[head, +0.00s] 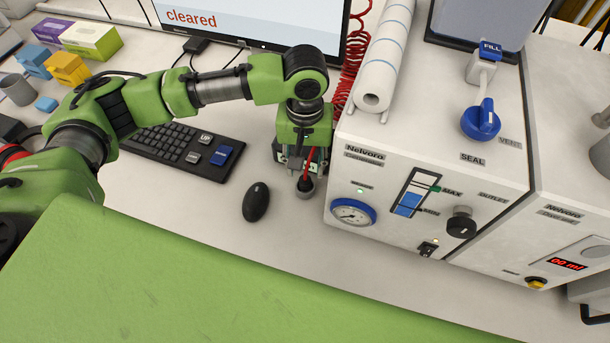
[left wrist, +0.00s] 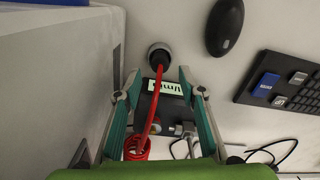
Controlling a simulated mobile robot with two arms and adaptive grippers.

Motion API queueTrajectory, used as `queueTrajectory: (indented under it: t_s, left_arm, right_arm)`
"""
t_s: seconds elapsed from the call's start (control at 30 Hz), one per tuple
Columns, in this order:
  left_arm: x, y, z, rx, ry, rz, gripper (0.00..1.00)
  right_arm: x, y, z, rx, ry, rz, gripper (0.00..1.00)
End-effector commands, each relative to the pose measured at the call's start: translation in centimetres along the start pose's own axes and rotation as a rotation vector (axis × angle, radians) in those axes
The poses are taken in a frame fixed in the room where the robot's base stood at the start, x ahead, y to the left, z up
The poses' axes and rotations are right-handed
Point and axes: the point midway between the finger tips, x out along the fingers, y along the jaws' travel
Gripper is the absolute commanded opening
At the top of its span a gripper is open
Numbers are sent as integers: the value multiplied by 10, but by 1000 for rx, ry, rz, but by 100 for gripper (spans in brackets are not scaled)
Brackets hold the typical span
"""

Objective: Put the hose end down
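The hose end (head: 305,188) is a grey, rounded fitting on the red hose (head: 309,165). It is at the desk, left of the white Nelvoro unit. My left gripper (head: 303,172) points down just behind it. In the left wrist view the two fingers of the left gripper (left wrist: 158,73) are spread, with a gap on both sides of the red hose (left wrist: 155,98). The hose end (left wrist: 159,56) lies just beyond the fingertips and looks untouched by them. Its underside is hidden, so its exact contact with the desk cannot be told. My right gripper is in neither view.
The white Nelvoro unit (head: 400,190) stands close to the right of the gripper, with a paper roll (head: 384,55) on top. A black mouse (head: 256,202) and a keyboard (head: 175,148) lie to the left. A monitor (head: 265,18) stands behind. Bare desk lies in front of the mouse.

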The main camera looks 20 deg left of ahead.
Motion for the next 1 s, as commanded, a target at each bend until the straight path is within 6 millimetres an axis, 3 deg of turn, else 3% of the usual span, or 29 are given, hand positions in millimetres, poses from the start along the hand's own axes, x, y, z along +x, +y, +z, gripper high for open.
queueTrajectory:
  t_s: [0.2,0.4,0.83,1.0]
  left_arm:
    - [-47,1,-1,0,3,2,37]
    - [-74,0,0,0,0,1,37]
    - [-81,0,0,0,0,0,37]
    - [-91,1,0,4,-1,2,37]
  right_arm:
    - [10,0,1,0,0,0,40]
    - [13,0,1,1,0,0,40]
    - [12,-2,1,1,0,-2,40]
    - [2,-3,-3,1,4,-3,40]
